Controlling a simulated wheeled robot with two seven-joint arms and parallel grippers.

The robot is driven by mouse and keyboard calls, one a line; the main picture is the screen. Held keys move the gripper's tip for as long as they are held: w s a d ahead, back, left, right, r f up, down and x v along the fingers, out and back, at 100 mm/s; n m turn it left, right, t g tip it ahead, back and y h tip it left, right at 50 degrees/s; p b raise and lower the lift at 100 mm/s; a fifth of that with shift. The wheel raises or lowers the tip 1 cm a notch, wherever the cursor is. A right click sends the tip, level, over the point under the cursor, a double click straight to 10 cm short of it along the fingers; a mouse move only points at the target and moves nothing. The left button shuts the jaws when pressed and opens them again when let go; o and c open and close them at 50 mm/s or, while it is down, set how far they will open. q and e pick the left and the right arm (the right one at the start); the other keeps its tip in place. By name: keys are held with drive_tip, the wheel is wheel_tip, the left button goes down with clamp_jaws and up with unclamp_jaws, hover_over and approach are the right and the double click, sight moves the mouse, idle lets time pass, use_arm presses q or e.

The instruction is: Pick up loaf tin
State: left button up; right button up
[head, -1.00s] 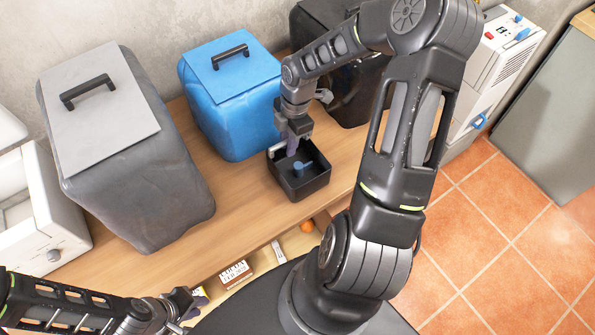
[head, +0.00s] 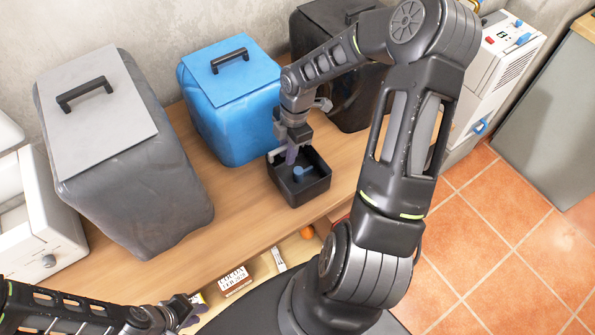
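The loaf tin (head: 313,193) is a black, open rectangular tin standing on the wooden worktop, right of the blue bin. A small blue object (head: 303,173) shows inside it. My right gripper (head: 286,156) reaches down at the tin's back left rim. A purplish finger is over the inside and a pale part is near the outer side. Whether the fingers press on the rim is too small to tell. My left gripper (head: 188,311) is low at the bottom left, away from the tin; its finger gap is not clear.
A grey bin (head: 145,185), a blue bin (head: 228,110) and a black bin (head: 345,110) line the wall. An open drawer below the worktop (head: 170,255) holds a cocoa box (head: 235,279) and an orange (head: 307,232). A white machine (head: 495,60) stands at right.

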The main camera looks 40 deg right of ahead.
drive_tip(key=shift+f, duration=0.2)
idle(0.4)
drive_tip(key=shift+c, duration=0.5)
clamp_jaws()
idle(0.8)
